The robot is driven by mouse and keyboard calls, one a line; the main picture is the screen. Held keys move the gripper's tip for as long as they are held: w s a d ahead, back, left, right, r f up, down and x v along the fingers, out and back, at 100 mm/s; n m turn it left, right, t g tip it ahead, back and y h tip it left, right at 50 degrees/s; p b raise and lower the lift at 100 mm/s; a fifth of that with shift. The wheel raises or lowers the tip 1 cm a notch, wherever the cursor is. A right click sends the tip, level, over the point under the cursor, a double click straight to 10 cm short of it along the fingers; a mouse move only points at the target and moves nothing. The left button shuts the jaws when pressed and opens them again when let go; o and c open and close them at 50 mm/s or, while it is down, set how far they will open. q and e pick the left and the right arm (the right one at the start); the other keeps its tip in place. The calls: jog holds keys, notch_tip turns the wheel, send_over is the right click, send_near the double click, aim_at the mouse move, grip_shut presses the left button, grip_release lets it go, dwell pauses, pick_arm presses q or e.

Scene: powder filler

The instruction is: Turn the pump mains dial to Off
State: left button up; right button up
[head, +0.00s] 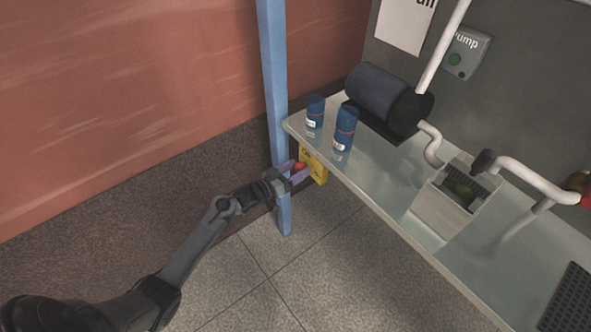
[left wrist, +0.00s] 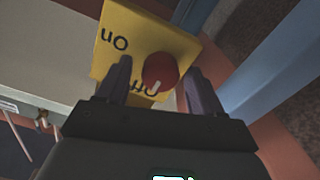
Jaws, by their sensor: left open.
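The pump mains dial is a red round knob (head: 300,166) on a yellow box (head: 314,168) below the table's left corner, beside the blue post. In the left wrist view the red knob (left wrist: 160,72) sits on the yellow box (left wrist: 140,35), which has the words On and Off. A white mark on the knob points toward the Off lettering, which is partly covered. My left gripper (head: 296,176) is open at the knob. In the left wrist view its two purple fingers (left wrist: 158,85) stand on either side of the knob; I cannot tell whether they touch it. My right gripper is not in view.
A blue post (head: 272,80) stands close to my left gripper. The glass-topped table (head: 390,170) above the box holds two blue jars (head: 345,128), a dark motor (head: 385,95) and white pipes. The floor (head: 250,270) in front is clear.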

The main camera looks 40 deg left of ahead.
pick_arm(q)
jog(key=p+v, duration=0.3)
jog(key=v, duration=0.7)
jog(key=shift+s, duration=0.3)
jog(key=shift+a, duration=0.1)
jog(key=s+d+r+g+p, duration=0.2)
jog(key=s+d, duration=0.1)
jog(key=d, duration=0.3)
jog(key=s+d+r+m+g+p, duration=0.1)
jog(key=s+d+p, duration=0.25)
jog(key=d, duration=0.25)
jog(key=s+d+r+g+p, duration=0.2)
jog(key=s+d, duration=0.2)
jog(key=d, duration=0.3)
jog(key=s+r+m+g+y, duration=0.2)
jog(key=s+r+g+y, duration=0.3)
jog(key=s+g, duration=0.65)
notch_tip(320, 180, up, 39)
jog(key=s+t+h+p, duration=0.1)
jog(key=s+t+p, duration=0.1)
jog(key=p, duration=3.7)
jog(key=shift+s+d+f, duration=0.15)
jog(key=shift+d+f, duration=0.1)
jog(key=shift+d, duration=0.1)
